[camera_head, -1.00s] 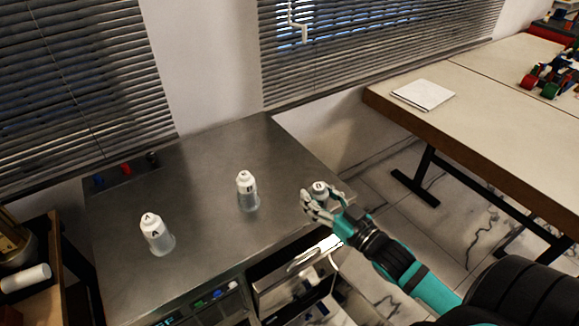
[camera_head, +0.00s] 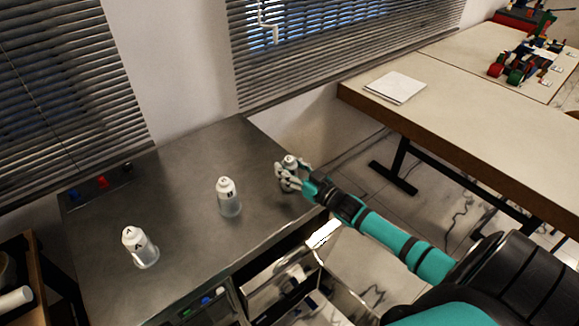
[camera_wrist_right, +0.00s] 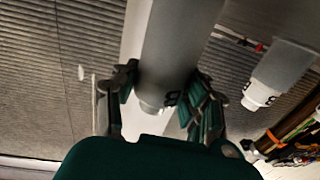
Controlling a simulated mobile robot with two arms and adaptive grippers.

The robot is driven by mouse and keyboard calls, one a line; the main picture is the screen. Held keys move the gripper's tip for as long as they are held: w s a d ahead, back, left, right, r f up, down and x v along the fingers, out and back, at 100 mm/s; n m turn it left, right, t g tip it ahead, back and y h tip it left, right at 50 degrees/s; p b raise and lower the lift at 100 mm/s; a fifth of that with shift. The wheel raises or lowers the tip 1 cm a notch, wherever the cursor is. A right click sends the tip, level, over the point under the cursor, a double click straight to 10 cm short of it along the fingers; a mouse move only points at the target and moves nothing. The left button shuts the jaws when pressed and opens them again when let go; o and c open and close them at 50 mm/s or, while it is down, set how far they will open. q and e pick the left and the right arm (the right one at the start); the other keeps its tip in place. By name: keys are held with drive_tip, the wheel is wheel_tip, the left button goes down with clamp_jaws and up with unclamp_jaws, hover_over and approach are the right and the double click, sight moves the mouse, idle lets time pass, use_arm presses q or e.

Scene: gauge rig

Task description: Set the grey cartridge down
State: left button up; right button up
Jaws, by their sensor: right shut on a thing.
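My right gripper (camera_head: 288,176) is over the right part of the dark grey metal worktop (camera_head: 180,180). It is shut on the grey cartridge, whose white cap (camera_head: 290,160) shows above the fingers. In the right wrist view the grey cartridge (camera_wrist_right: 178,45) stands between the two fingers (camera_wrist_right: 160,102), with its white lettered cap towards the bottom of the picture. Its base is out of that view, so I cannot tell whether it touches the worktop. My left gripper is not in view.
Two similar white-capped bottles stand upright on the worktop: one marked A (camera_head: 140,247) at front left, one (camera_head: 229,196) left of my gripper. Red (camera_head: 103,182) and blue pieces lie at the back left. An open drawer (camera_head: 290,280) is below the front edge. A pale table (camera_head: 450,90) is at right.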

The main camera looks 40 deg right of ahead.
drive_tip(key=shift+f, duration=0.2)
drive_tip(key=o, duration=1.3)
drive_tip(key=s, duration=0.4)
drive_tip(key=s+d, duration=0.1)
drive_tip(key=s, duration=0.3)
drive_tip(key=s+d+b, duration=0.1)
drive_tip(key=s, duration=0.3)
drive_tip(key=shift+r, duration=0.15)
